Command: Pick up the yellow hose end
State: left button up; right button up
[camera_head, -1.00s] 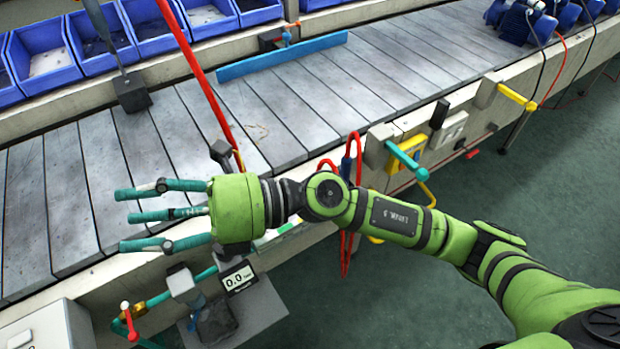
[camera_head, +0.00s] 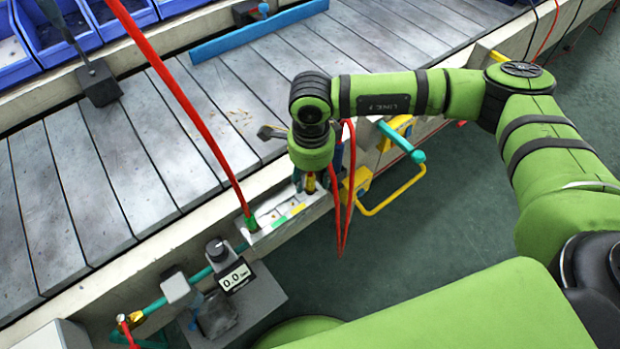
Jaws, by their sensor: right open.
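My right gripper (camera_head: 318,185) points down over the right end of a pale holder strip (camera_head: 268,222) on the conveyor's front edge. It is open, and its fingers are partly hidden by the wrist. A small yellow piece (camera_head: 310,183), apparently the yellow hose end, stands upright between the fingers. I cannot tell whether the fingers touch it. A red hose with a green end (camera_head: 249,222) stands in the strip's left end. My left gripper is not in view.
A red hose loop (camera_head: 341,220) hangs just right of the gripper. A yellow handle-like loop (camera_head: 395,203) juts out beyond it. A gauge reading 0.0 (camera_head: 235,276) sits below the strip. The slatted conveyor (camera_head: 60,200) is mostly clear, with a blue bar (camera_head: 260,33) across it.

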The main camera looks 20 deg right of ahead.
jog(key=shift+w+f, duration=0.1)
jog(key=shift+f, duration=1.35)
jog(key=c, duration=1)
grip_shut()
jog(key=shift+r, duration=0.1)
jog(key=shift+r, duration=0.5)
notch_tip(320, 180, up, 3)
jog(key=shift+f+b, duration=0.1)
jog(key=shift+b, duration=0.45)
jog(key=s+d+r+b, duration=0.1)
jog(key=s+d+r, duration=0.6)
jog(key=s+r, duration=0.2)
jog(key=shift+d+r, duration=0.15)
jog(key=shift+r, duration=0.4)
